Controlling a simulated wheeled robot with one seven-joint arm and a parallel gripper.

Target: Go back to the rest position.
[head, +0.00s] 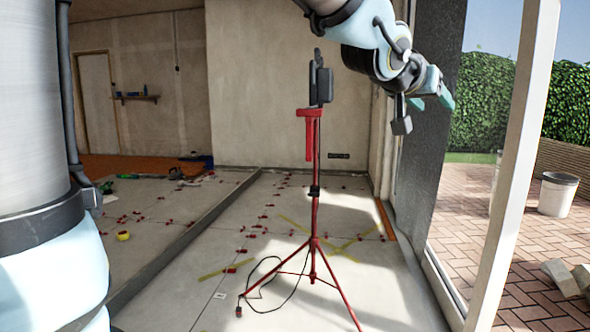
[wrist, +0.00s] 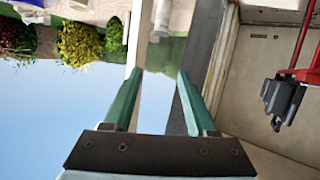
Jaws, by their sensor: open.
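My gripper (head: 442,92) is raised at the upper right of the head view, in front of the dark wall edge by the glass opening. In the wrist view my gripper (wrist: 160,78) shows two green fingers spread apart with nothing between them. Past them are sky and a pale post. The arm comes in from the top of the head view. The gripper touches nothing that I can see.
A red tripod (head: 314,200) with a dark device on top stands mid-floor, left of my gripper; its device (wrist: 283,97) shows at right in the wrist view. Red levelling clips dot the tiled floor (head: 190,300). A white window post (head: 515,160) stands at right, a bucket (head: 558,194) outside.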

